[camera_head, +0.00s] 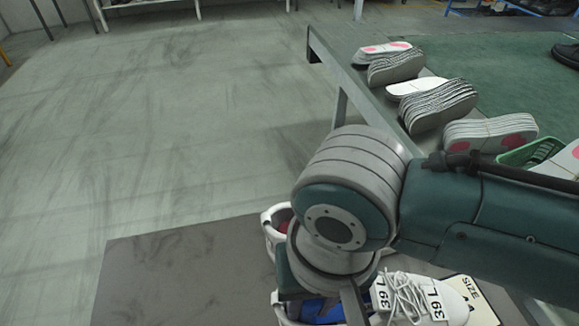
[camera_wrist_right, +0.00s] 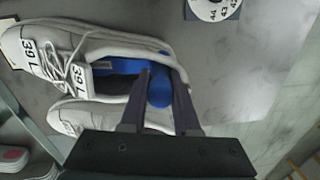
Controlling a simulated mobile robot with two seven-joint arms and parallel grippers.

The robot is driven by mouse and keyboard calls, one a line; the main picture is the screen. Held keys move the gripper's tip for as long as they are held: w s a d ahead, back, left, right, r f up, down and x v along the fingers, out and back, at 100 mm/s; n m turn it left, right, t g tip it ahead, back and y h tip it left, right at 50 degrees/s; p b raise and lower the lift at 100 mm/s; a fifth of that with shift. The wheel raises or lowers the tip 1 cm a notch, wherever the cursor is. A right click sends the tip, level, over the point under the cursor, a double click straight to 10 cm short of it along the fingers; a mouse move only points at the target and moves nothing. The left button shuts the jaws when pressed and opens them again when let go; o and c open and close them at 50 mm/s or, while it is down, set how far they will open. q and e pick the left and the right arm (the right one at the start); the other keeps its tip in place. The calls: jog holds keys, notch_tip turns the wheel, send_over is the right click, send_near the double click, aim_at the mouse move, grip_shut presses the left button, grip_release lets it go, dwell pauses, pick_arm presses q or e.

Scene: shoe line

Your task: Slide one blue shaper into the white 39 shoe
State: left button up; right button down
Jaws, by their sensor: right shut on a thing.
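A white shoe (camera_head: 455,300) with 39 L tags lies under my right arm, partly hidden by it. In the right wrist view the white 39 shoe (camera_wrist_right: 110,43) lies on its grey surface with its opening towards my gripper. My right gripper (camera_wrist_right: 160,78) is shut on a blue shaper (camera_wrist_right: 160,92) at the shoe's opening. The shaper's front part shows inside the opening; how deep it sits is hard to tell. Blue also shows below my wrist in the head view, where my right gripper (camera_head: 318,300) is mostly hidden. My left gripper is not in view.
A second white shoe (camera_wrist_right: 85,118) marked 39 L lies close beside the first. A size card (camera_head: 466,290) is by the toe. Stacks of insoles (camera_head: 443,105) and a green basket (camera_head: 520,153) stand on the green-topped table. The floor at left is clear.

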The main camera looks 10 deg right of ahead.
jog(key=shift+a, duration=0.1)
jog(key=c, duration=0.6)
grip_release()
jog(key=shift+o, duration=0.2)
jog(key=shift+r, duration=0.1)
jog(key=shift+r+p, duration=1.45)
jog(key=shift+p, duration=0.7)
notch_tip(320, 180, up, 7)
jog(key=p, duration=0.8)
